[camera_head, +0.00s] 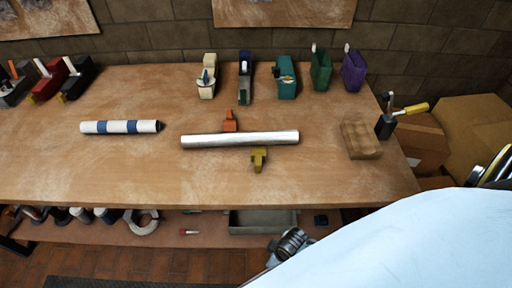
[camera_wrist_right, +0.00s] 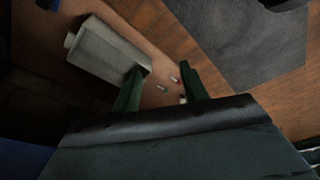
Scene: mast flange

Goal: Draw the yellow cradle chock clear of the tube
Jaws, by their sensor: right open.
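The yellow cradle chock (camera_head: 258,159) sits on the workbench against the front side of the silver tube (camera_head: 240,139). The tube lies crosswise on the bench. An orange chock (camera_head: 230,121) sits against the tube's back side, left of the yellow one. In the right wrist view my right gripper (camera_wrist_right: 161,82) is open, its two dark green fingers apart with nothing between them. That view faces the lower shelf and floor; neither the chock nor the tube shows there. In the head view I cannot make out the fingers of either gripper.
The workbench (camera_head: 120,185) is clear in front of the tube. A blue-and-white banded tube (camera_head: 120,127) lies at left, a wooden block (camera_head: 360,139) at right. Several coloured holders line the back. A grey bin (camera_head: 263,222) sits on the lower shelf. My pale blue body covers the lower right.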

